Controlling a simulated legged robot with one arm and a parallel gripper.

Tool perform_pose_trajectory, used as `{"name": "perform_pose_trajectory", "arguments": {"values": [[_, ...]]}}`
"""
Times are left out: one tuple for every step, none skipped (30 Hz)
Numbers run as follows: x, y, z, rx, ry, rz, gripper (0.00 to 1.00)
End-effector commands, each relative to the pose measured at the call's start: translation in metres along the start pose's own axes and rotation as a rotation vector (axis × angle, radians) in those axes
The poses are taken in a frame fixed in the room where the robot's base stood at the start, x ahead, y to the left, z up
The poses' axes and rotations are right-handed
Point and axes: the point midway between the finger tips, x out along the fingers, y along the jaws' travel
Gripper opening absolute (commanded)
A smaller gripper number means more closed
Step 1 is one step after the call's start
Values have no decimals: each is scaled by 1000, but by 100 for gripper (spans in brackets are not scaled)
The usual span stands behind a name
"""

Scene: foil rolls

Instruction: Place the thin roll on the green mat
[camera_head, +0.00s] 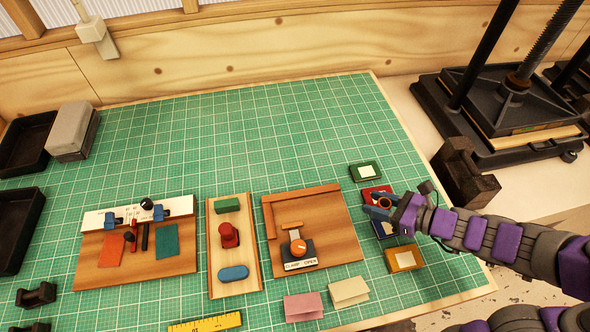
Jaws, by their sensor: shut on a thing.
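The green mat (240,135) with a white grid covers most of the table. My gripper (374,205) reaches in from the right, over small coloured trays at the mat's right side. It is shut on a small round orange-red thing (384,203) with a dark centre. This may be the thin roll, but it is too small to tell. The gripper partly hides the red tray (372,190) and the blue tray (380,231). I cannot tell whether the held thing touches them.
A green tray (365,171) and a yellow tray (404,258) stand near my gripper. Wooden boards (325,225) with tools and a clamp fill the mat's front half. A black press (500,115) stands at the right. The back of the mat is clear.

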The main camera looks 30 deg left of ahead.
Motion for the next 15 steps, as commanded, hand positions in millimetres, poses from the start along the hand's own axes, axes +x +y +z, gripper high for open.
{"name": "perform_pose_trajectory", "arguments": {"values": [[5,6,1,-9,0,19,10],[7,9,1,-12,-1,26,10],[8,11,2,-15,-1,32,10],[8,12,2,-17,-1,35,10],[9,13,2,-17,-1,36,10],[9,13,2,-17,-1,37,10],[8,13,2,-17,-1,36,10],[8,12,2,-17,-1,36,10],[8,12,2,-17,-1,35,10],[7,10,1,-17,0,34,10],[6,8,0,-16,1,34,10],[5,4,-2,-16,2,33,10],[4,1,-3,-16,2,33,10],[3,-3,-4,-17,2,34,10],[1,-10,-6,-17,2,35,10]]}}
